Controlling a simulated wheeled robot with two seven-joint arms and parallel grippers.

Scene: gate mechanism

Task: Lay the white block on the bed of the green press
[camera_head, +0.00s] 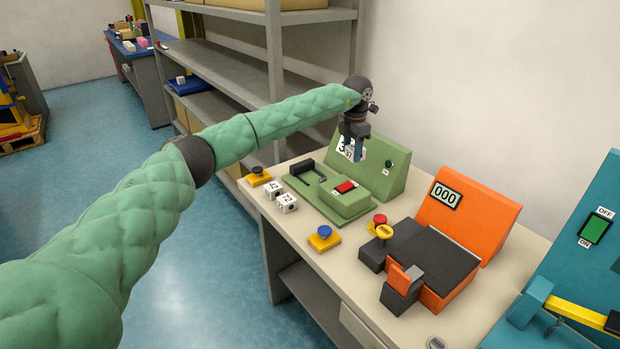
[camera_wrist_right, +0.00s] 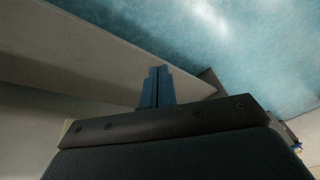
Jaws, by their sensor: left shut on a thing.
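The green press (camera_head: 386,170) stands on the table, with a low green bed (camera_head: 318,194), a dark clamp part at its left end and a red button on top. My left gripper (camera_head: 356,151) points down in front of the press's sloped back panel. Its blue fingers are shut on a white block (camera_head: 343,146) with dark digits, partly hidden by the fingers. The block appears above the bed, apart from it; the exact height is hard to tell. In the right wrist view my right gripper (camera_wrist_right: 155,88) has its blue fingers together, holding nothing visible.
Two white numbered blocks (camera_head: 287,203) sit on the table left of the press. A yellow base with a blue button (camera_head: 324,238) is in front. An orange press (camera_head: 468,221) stands to the right, and a teal machine (camera_head: 593,262) beyond. Grey shelves (camera_head: 230,75) rise behind.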

